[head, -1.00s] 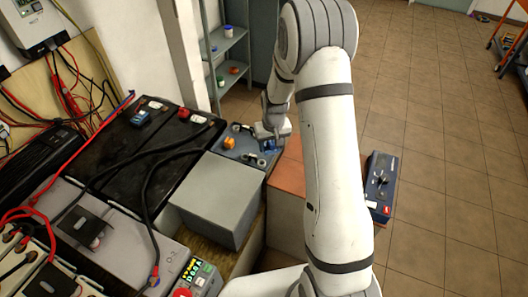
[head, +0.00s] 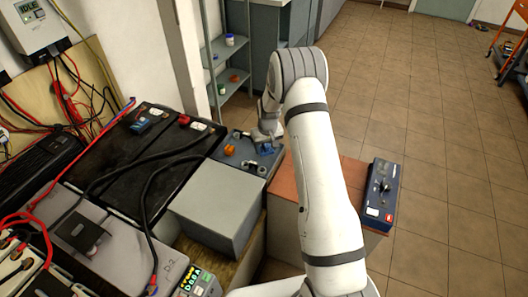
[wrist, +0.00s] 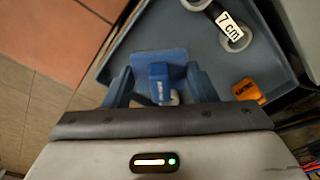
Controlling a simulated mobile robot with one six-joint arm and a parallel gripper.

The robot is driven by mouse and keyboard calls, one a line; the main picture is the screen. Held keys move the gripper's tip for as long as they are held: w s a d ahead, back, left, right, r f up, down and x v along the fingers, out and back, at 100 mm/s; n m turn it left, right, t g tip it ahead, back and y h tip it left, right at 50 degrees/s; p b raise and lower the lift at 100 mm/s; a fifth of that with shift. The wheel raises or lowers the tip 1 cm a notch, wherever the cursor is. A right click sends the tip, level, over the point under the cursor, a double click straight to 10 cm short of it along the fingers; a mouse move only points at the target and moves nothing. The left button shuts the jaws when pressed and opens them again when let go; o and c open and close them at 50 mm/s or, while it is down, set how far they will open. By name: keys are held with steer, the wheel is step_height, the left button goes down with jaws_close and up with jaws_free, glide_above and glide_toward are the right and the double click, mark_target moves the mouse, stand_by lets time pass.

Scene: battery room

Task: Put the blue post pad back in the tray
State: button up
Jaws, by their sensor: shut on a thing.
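The blue post pad (wrist: 159,62) is a flat blue piece with a raised block, held between my gripper's fingers (wrist: 161,88) in the wrist view. The grey-blue tray (wrist: 190,40) lies under it, and the pad is over the tray's floor near its edge. Whether the pad touches the floor cannot be told. In the head view my gripper (head: 266,137) points down over the tray (head: 238,152), with a bit of blue pad (head: 265,150) showing below it. My gripper hides part of the tray.
In the tray are an orange block (wrist: 248,91) and grey rings, one by a black piece marked 7 cm (wrist: 224,20). A grey box (head: 215,200) stands in front of the tray. A terracotta top (head: 345,178) carries a blue instrument (head: 381,190) at right. Black batteries (head: 150,150) lie left.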

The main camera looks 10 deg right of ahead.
mark_target(266, 152)
steer(key=shift+f, duration=1.6)
steer(key=o, duration=1)
steer(key=shift+r, duration=0.1)
